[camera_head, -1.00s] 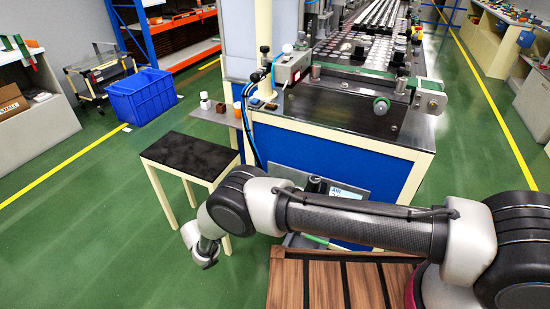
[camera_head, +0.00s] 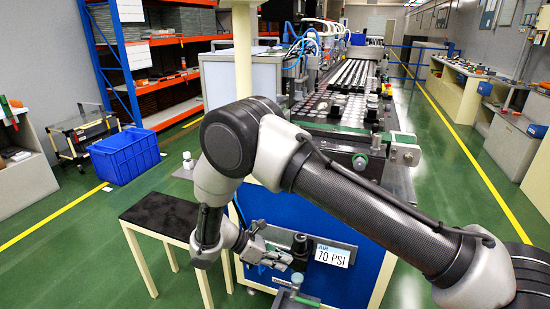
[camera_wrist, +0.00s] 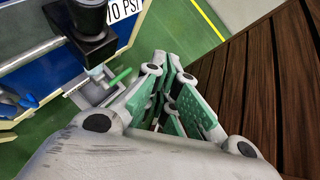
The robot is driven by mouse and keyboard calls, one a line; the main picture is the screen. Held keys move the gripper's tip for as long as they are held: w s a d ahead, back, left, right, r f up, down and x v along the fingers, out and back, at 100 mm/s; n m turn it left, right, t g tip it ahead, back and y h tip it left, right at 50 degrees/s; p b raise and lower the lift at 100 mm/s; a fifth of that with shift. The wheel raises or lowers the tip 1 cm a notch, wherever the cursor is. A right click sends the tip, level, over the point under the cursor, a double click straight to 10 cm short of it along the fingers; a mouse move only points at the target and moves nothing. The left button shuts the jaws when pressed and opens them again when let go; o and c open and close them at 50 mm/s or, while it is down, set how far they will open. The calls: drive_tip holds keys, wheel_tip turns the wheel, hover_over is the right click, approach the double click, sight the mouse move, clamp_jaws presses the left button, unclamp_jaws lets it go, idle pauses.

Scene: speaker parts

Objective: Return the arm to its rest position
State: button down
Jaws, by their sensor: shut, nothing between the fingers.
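My arm reaches in from the lower right of the head view, its elbow bent high in front of the machine and its wrist hanging down. My gripper (camera_head: 280,259) is at the lower middle of the head view, in front of the blue machine panel, near the "70 PSI" gauge sign (camera_head: 332,256). In the wrist view my gripper (camera_wrist: 174,62) shows green-padded fingers close together, with nothing held between them.
A black-topped stool (camera_head: 162,215) stands left of my wrist. A black cylindrical fitting (camera_wrist: 88,30) and a green-handled valve (camera_wrist: 118,77) are left of the fingers. Dark wooden slats (camera_wrist: 270,80) lie on the right. A blue bin (camera_head: 125,155) stands farther left.

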drive_tip(key=s+d+r+m+g+y, duration=0.1)
drive_tip(key=d+r+m+y, duration=0.1)
drive_tip(key=d+r+m, duration=0.45)
drive_tip(key=s+d+r+m+g+y, duration=0.1)
drive_tip(key=d+r+m+y, duration=0.2)
drive_tip(key=r, duration=0.7)
drive_tip(key=s+d+r+m+g+y, duration=0.1)
drive_tip(key=d+r+m+y, duration=0.15)
drive_tip(key=d+r, duration=0.45)
drive_tip(key=s+d+r+m+t+y, duration=0.3)
drive_tip(key=s+d+r+m+t, duration=0.3)
drive_tip(key=s+d+r, duration=0.8)
drive_tip(key=d+r+m, duration=0.3)
drive_tip(key=d, duration=0.1)
drive_tip(key=shift+r+m+t, duration=0.2)
drive_tip(key=shift+m+t, duration=0.1)
drive_tip(key=shift+t, duration=0.1)
